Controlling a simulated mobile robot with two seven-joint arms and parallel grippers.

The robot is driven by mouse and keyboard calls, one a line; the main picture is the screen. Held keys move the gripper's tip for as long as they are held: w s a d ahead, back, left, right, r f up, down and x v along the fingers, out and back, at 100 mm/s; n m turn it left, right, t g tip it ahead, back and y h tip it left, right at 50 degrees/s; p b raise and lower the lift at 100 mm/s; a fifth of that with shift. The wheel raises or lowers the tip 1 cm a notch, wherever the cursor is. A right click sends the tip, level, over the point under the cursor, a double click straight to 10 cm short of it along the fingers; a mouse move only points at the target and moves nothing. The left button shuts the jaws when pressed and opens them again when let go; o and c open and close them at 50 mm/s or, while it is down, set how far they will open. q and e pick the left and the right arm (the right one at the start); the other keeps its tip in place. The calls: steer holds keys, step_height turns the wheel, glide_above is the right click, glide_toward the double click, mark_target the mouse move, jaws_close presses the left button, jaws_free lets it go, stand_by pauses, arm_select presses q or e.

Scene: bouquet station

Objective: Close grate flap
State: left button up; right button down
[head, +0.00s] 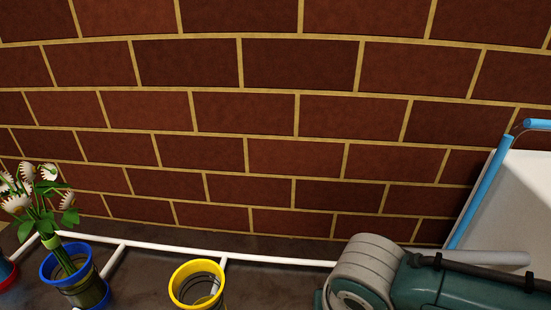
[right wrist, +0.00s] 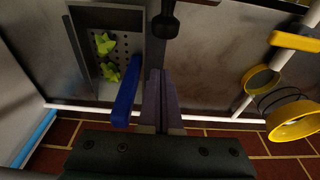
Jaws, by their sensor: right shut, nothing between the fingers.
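In the right wrist view a perforated grate plate (right wrist: 118,47) lies inside a grey metal frame (right wrist: 82,68). Green leaf-like scraps (right wrist: 110,70) lie on it. A grey panel beside it, with a blue bar (right wrist: 125,95) near its lower end, appears to be the flap; its exact angle is hard to tell. My right gripper (right wrist: 159,75) is shut and empty, its fingers just right of the blue bar; I cannot tell whether they touch. In the head view only my right arm shows, and the grate is out of frame. My left gripper is not in view.
A dark knob-like part (right wrist: 165,26) stands ahead of the fingers. A yellow bucket (head: 198,284) and a blue bucket (head: 64,262) with white flowers (head: 35,190) stand along a white rail (head: 280,259) before a brick wall. A blue-edged white panel (head: 515,200) is at right.

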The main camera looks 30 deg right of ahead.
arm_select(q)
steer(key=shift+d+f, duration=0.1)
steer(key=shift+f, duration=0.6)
arm_select(e)
steer(key=s+a, duration=0.2)
steer(key=s, duration=0.1)
steer(key=shift+s, duration=0.25)
steer(key=shift+r, duration=0.1)
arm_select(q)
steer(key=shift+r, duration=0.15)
